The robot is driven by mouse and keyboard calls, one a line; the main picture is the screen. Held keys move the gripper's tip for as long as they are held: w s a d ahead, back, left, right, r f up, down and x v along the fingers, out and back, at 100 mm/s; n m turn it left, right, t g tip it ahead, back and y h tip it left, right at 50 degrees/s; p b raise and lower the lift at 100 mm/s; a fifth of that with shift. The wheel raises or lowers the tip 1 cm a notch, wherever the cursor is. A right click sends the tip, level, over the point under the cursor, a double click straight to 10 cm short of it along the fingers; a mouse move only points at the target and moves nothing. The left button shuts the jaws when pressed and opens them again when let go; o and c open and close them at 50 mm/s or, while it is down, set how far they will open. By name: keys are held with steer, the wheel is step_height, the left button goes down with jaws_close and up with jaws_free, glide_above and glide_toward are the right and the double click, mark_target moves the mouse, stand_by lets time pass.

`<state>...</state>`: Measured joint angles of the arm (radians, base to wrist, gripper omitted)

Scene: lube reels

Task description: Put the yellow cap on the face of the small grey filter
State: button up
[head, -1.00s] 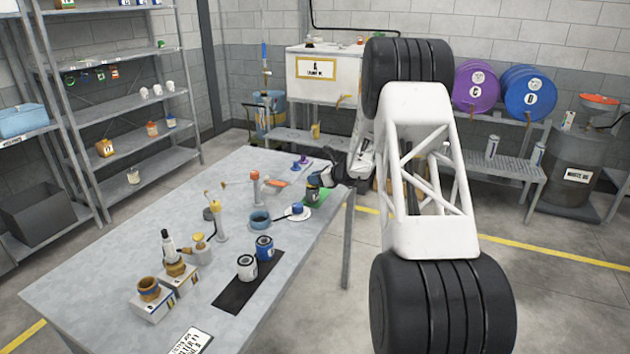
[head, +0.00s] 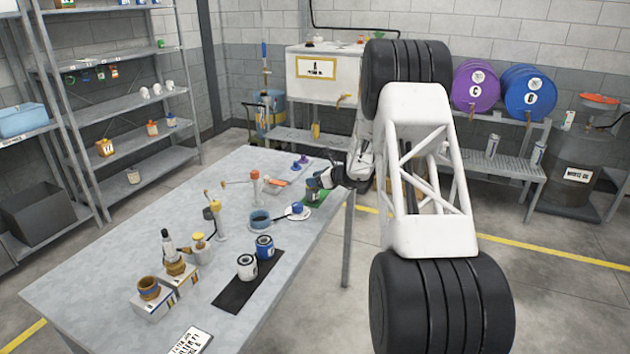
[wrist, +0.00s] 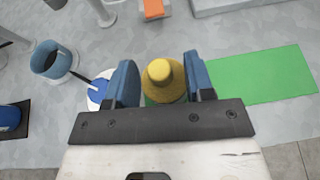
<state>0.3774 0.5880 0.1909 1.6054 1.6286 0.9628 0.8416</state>
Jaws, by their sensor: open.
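A yellow cap-like piece (wrist: 163,78), round with a raised knob, is between the two blue fingers of my gripper (wrist: 164,84) in the wrist view. The fingers are open, one on each side of it. I cannot tell whether they touch it, and what lies under it is hidden. In the head view my gripper (head: 322,182) is low at the green mat (head: 316,199), by a small dark can (head: 312,194) that it partly hides. The small grey filter is not clearly identifiable. A pale grey can (head: 247,268) stands on the black mat.
A blue can (head: 265,246) stands on the black mat (head: 232,295). A blue-grey cup (head: 260,222) and a white saucer (head: 297,213) with a blue piece are left of my gripper. Slim stands (head: 255,188) rise behind them. The green mat's right part (wrist: 265,75) is clear.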

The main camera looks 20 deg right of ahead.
steer(key=shift+r, duration=0.1)
steer(key=shift+s+d+r, duration=0.25)
steer(key=shift+s, duration=0.05)
steer(key=v, duration=1.1)
stand_by(0.3)
